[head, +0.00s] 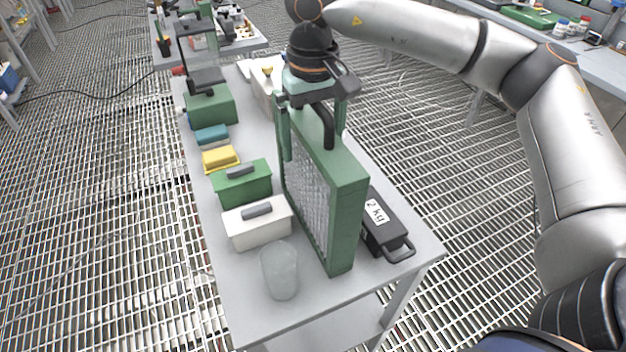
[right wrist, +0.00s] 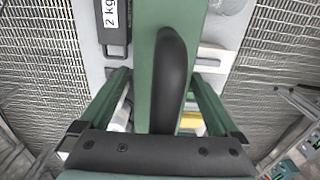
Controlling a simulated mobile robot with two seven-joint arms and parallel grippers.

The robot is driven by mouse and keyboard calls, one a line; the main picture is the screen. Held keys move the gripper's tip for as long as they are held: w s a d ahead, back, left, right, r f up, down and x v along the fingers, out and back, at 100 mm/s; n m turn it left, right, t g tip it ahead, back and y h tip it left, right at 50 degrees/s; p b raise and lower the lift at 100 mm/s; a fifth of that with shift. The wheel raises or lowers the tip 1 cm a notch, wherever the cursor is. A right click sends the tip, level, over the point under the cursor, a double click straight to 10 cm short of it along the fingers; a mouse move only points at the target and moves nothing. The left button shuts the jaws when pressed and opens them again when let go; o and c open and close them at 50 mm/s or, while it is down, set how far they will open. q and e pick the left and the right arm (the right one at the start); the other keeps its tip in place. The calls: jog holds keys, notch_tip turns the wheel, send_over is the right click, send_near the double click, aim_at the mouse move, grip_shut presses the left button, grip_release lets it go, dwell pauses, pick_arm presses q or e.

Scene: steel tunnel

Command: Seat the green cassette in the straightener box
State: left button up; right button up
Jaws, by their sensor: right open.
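A tall green frame with a pale honeycomb face and a black handle on top, which looks to be the green cassette (head: 345,190), stands upright on the grey table (head: 245,318). In the right wrist view, the cassette's green top (right wrist: 145,60) and its black handle lie between my fingers. My right gripper (head: 313,128) comes from above, pointing down with its fingers apart on either side of the handle; it also shows in the right wrist view (right wrist: 161,90). I cannot pick out the straightener box for certain. My left gripper is out of view.
A black case marked 2 kg (head: 385,232) lies right of the cassette. Left of it are a white box (head: 257,228), a green box (head: 242,188), a yellow block (head: 220,160) and a translucent cup (head: 280,272). The table's front corner is clear.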

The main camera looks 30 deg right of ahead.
grip_shut()
dwell(0.7)
jog(key=shift+r, duration=0.15)
